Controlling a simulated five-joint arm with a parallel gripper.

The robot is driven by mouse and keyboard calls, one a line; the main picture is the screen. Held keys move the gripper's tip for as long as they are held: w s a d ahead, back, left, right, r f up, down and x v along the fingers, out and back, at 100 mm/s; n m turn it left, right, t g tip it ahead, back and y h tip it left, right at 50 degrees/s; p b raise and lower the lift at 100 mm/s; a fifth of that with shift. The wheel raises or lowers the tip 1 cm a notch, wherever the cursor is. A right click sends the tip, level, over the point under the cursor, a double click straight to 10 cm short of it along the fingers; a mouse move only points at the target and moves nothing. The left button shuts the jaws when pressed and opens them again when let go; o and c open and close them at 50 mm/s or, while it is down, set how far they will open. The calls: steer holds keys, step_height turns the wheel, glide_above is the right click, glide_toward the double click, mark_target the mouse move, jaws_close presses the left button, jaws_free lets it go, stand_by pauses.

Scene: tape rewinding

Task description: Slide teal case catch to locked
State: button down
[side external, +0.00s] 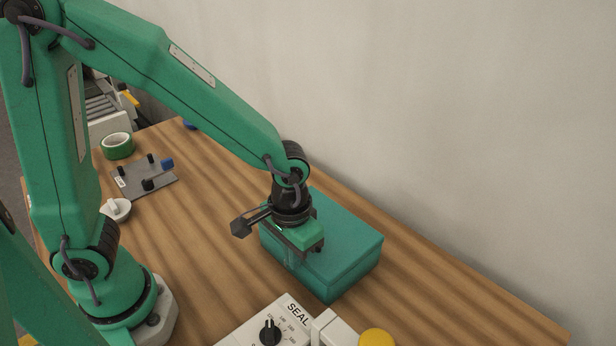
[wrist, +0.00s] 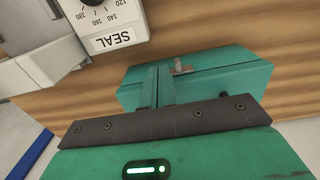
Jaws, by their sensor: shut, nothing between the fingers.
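The teal case (side external: 345,262) is a closed box lying on the wooden table, and its front shows in the wrist view (wrist: 228,80). A small greyish metal catch (wrist: 182,67) sits at the seam of the case in the wrist view. My gripper (side external: 292,258) is shut and empty, pointing down at the near left side of the case. In the wrist view its fingers (wrist: 156,84) are just left of the catch. I cannot tell whether they touch it. The catch is hidden behind my gripper in the side view.
A white sealer with a dial and the word SEAL (side external: 275,325) stands in front of the case, with a yellow knob (side external: 377,338) beside it. A grey plate with pegs (side external: 145,182), a green tape roll (side external: 117,145) and a white dish (side external: 118,210) are at the left.

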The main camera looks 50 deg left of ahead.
steer(key=shift+f, duration=1.3)
steer(key=shift+f, duration=0.45)
steer(key=shift+a, duration=1.6)
steer(key=shift+d, duration=0.25)
stand_by(0.3)
steer(key=shift+d, duration=0.3)
steer(key=shift+r, duration=0.15)
steer(key=shift+r, duration=4.35)
